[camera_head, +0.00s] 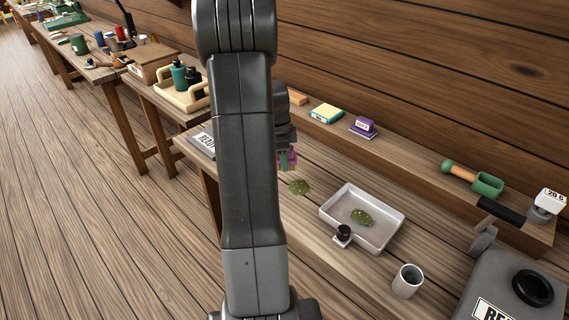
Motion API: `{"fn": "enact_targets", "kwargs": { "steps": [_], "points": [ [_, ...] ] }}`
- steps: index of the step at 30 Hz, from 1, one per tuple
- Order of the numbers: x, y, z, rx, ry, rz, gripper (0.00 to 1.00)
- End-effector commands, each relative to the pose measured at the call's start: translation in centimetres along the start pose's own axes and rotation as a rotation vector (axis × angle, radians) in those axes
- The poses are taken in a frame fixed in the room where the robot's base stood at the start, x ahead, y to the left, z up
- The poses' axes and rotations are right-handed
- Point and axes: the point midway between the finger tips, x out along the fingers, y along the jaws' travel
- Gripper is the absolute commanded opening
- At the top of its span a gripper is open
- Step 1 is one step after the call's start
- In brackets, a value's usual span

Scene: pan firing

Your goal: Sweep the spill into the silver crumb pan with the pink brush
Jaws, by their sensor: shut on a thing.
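The silver crumb pan (392,230) is a shallow rectangular tray with raised walls, on the wooden bench right of my arm. A patch of green crumbs (361,217) lies inside it. A smaller patch of green spill (299,187) lies on the bench to the left of the pan, apart from it. My gripper (284,147) shows partly behind my arm. It is shut on the pink brush (291,159), which it holds just beyond the spill patch. My arm hides part of the gripper and brush; whether the brush touches the bench cannot be told.
A small black-topped item (343,233) is at the pan's near edge. A grey cup (407,281) stands in front of the pan. A grey box (510,285) is at the right. A purple block (364,124), yellow-teal block (326,113) and green scoop (488,185) lie on the back ledge.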

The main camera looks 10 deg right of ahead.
Motion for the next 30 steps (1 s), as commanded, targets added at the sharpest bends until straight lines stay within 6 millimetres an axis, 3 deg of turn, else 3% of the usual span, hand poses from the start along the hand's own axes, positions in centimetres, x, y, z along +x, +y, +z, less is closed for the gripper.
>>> {"fn": "enact_targets", "kwargs": {
  "steps": [3,19,30],
  "points": [
    [1.4,0.0,0.2,0.000,0.000,-0.001,0.00],
    [1.5,0.0,0.2,-0.001,0.002,-0.001,0.00],
    [5.0,0.0,0.7,-0.001,0.002,0.000,0.00]
  ]
}}
